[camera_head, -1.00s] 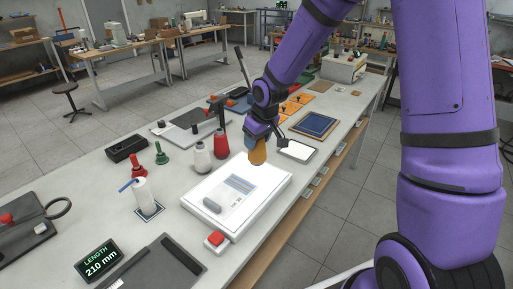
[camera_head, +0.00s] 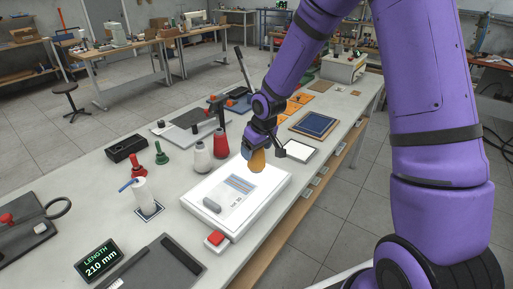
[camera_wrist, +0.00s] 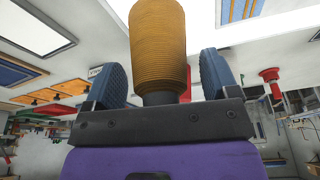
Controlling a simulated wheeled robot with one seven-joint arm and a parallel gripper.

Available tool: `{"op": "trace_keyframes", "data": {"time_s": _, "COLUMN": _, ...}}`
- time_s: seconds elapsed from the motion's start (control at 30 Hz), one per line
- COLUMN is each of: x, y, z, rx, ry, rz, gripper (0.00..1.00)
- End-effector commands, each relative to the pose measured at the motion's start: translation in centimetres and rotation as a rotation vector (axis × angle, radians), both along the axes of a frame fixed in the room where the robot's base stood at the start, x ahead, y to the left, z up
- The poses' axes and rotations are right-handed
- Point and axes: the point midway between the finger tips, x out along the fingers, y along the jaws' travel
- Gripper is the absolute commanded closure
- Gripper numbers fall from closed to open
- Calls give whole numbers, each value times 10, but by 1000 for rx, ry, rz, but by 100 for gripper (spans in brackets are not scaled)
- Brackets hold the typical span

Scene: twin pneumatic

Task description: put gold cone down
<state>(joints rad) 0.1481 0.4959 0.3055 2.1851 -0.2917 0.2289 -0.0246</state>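The gold cone (camera_head: 257,160) is at my gripper (camera_head: 251,150), just over the white flat-topped device (camera_head: 273,176). It leans in the head view, and I cannot tell whether its base touches the surface. In the wrist view the gold cone (camera_wrist: 158,45) lies between the two dark blue fingers of my gripper (camera_wrist: 162,75), its dark narrow end towards the palm.
A red cone (camera_head: 221,143) and a white cone (camera_head: 202,157) stand behind the device. A red button (camera_head: 215,239) is at its front corner. A white-topped tray (camera_head: 300,151) and a blue panel (camera_head: 315,124) lie to the right. The device top is mostly clear.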

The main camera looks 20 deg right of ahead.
Motion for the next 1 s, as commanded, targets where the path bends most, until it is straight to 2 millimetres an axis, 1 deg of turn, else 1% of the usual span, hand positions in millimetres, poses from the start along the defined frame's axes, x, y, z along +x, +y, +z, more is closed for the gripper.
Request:
{"op": "trace_keyframes", "data": {"time_s": 0.23, "x": 0, "y": 0, "z": 1, "rx": 0, "ry": -1, "rz": 0, "gripper": 20}}
{"op": "trace_keyframes", "data": {"time_s": 0.37, "x": -1, "y": -2, "z": 9, "rx": 0, "ry": -3, "rz": -1, "gripper": 20}}
{"op": "trace_keyframes", "data": {"time_s": 0.47, "x": -4, "y": -3, "z": 22, "rx": 0, "ry": -3, "rz": -1, "gripper": 20}}
{"op": "trace_keyframes", "data": {"time_s": 0.8, "x": -20, "y": -10, "z": 84, "rx": -1, "ry": -5, "rz": -3, "gripper": 20}}
{"op": "trace_keyframes", "data": {"time_s": 1.0, "x": -27, "y": -12, "z": 109, "rx": -1, "ry": -2, "rz": -1, "gripper": 20}}
